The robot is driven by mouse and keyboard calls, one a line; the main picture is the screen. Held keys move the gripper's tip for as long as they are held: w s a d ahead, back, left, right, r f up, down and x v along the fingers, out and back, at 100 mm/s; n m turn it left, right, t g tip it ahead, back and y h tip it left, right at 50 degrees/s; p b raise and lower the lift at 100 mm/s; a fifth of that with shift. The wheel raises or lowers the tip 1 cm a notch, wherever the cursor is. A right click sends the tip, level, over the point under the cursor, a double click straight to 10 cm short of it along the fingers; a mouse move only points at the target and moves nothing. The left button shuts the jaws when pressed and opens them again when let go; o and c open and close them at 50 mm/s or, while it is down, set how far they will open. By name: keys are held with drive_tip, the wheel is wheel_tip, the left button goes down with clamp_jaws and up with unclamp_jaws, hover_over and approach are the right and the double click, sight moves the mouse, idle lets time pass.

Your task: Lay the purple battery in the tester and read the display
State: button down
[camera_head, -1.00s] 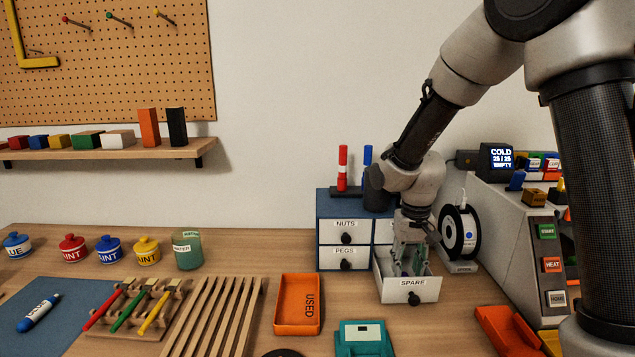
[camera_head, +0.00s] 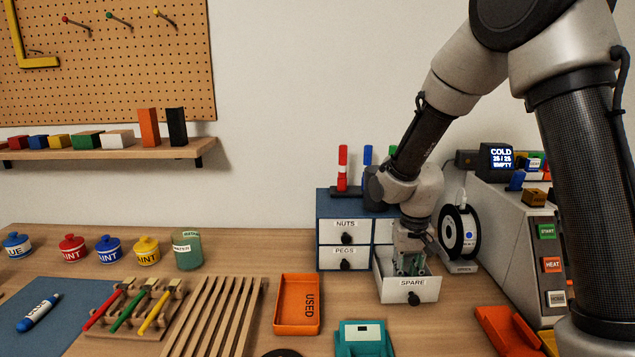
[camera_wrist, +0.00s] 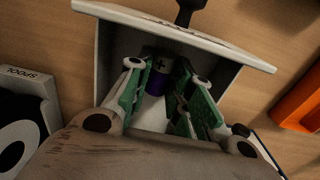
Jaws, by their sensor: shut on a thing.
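The purple battery (camera_wrist: 158,82) lies in the open SPARE drawer (camera_head: 408,289). In the wrist view it shows a purple band, a pale lower part and a dark end with a plus mark. My gripper (camera_wrist: 166,92) reaches down into the drawer with its green-padded fingers on either side of the battery, shut on it. In the head view my gripper (camera_head: 411,266) hides most of the drawer's inside, and the battery cannot be made out there. The teal tester (camera_head: 364,339) stands at the front edge of the picture. Its small display looks blank.
An orange USED tray (camera_head: 297,304) stands left of the drawer. A spool (camera_head: 460,232) and a grey machine (camera_head: 520,240) with buttons stand to the right. Another orange tray (camera_head: 503,330) is at the front right. Bare table lies between drawer and tester.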

drive_tip(key=shift+r, duration=3.45)
